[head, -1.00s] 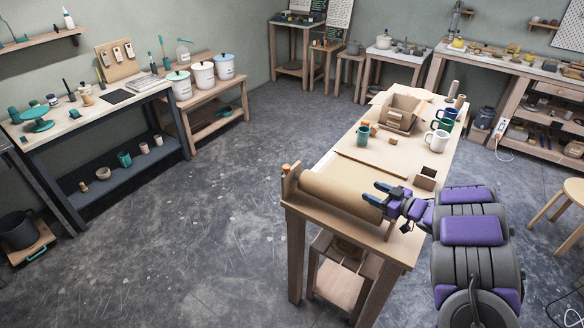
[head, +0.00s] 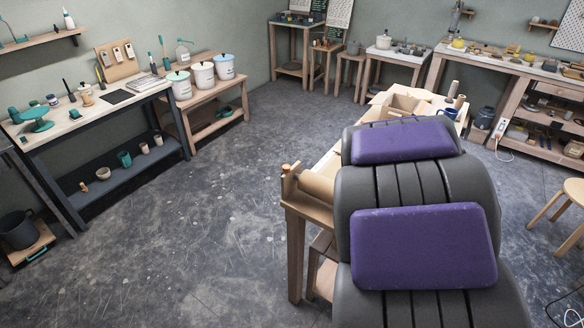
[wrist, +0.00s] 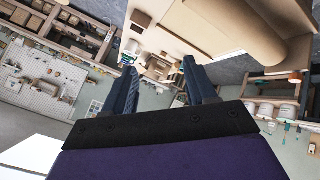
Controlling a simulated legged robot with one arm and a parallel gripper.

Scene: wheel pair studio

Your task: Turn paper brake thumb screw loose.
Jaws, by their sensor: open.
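The paper roll (head: 318,184) lies in its wooden holder at the near end of the packing table. A small copper-orange knob (head: 286,169), which looks like the brake thumb screw, stands on top of the holder's left end. The roll also shows large at the upper right of the wrist view (wrist: 240,32). In the wrist view my gripper (wrist: 160,78) is open, its two dark blue fingers apart with nothing between them. In the head view my arm hides the gripper and the roll's right part. I cannot tell the gripper's exact distance from the knob.
An open cardboard box (head: 404,104) stands farther back on the table, partly hidden by my arm. A dark blue mug (head: 448,114) is beside it. A dark workbench (head: 100,120) and lidded white crocks (head: 203,75) are at the left. The floor left of the table is clear.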

